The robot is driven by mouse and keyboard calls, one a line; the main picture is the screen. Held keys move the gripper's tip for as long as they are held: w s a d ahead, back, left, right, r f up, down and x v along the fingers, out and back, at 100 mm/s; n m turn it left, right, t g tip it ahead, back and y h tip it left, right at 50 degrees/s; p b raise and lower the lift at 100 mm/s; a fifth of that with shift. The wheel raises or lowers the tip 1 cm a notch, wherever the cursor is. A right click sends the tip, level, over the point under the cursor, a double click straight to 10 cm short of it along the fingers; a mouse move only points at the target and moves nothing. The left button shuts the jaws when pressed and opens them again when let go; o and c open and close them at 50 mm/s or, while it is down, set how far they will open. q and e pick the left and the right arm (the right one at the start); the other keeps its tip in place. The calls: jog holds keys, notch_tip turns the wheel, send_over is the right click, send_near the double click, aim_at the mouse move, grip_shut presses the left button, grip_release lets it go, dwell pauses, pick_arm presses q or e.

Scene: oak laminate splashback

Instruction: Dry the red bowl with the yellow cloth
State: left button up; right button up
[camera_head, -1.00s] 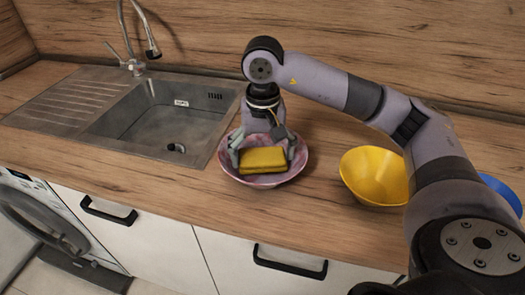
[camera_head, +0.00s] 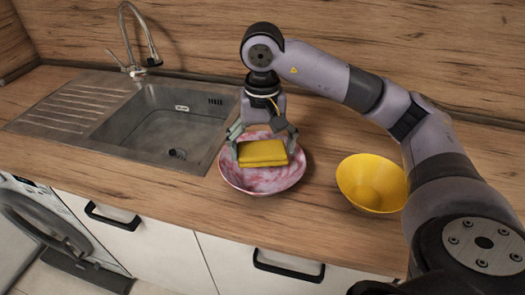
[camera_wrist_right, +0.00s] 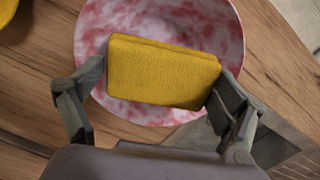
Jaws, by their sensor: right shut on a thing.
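The red bowl (camera_head: 262,182), mottled red and white, stands upright on the wooden counter just right of the sink. My right gripper (camera_head: 263,148) is above it with the fingers pointing down, shut on the folded yellow cloth (camera_head: 263,155). In the right wrist view the cloth (camera_wrist_right: 163,72) is held by its two sides between the fingers, in front of the bowl (camera_wrist_right: 160,17). The cloth appears over the bowl's inside, near its far half; I cannot tell whether it touches the bowl. My left gripper is not in view.
A yellow bowl (camera_head: 372,187) stands on the counter to the right, beside my right arm. A metal sink (camera_head: 165,130) with a tap (camera_head: 135,60) is at left. The counter between the two bowls is clear. The wooden splashback rises behind.

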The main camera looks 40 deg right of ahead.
notch_tip(320, 180, up, 5)
jog(key=p, duration=0.2)
jog(key=shift+w+f+p, duration=0.15)
jog(key=shift+p, duration=0.15)
jog(key=shift+w+d+r+p, duration=0.1)
jog(key=shift+r+p, duration=1.25)
jog(key=shift+r, duration=0.5)
